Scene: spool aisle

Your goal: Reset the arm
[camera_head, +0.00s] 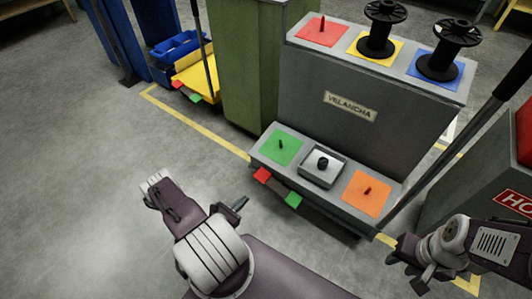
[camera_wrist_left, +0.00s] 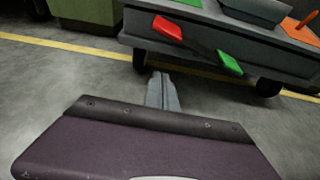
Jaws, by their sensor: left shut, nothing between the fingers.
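My left gripper (camera_head: 240,204) hangs over the bare floor in front of the grey cart, low in the head view. In the left wrist view its two grey fingers (camera_wrist_left: 163,92) lie together with nothing between them. They point toward the cart's front edge and are apart from it. My right gripper (camera_head: 408,268) is at the lower right of the head view, beside the cart's right end. Its fingers are dark and small there, and I cannot tell how far apart they are.
The grey cart (camera_head: 375,110) carries black spools (camera_head: 382,35) on coloured pads. Red (camera_head: 262,175) and green tabs (camera_head: 294,200) stick out at its front. A green cabinet (camera_head: 236,75) and a yellow-and-blue cart (camera_head: 190,75) stand behind left. The floor at left is clear.

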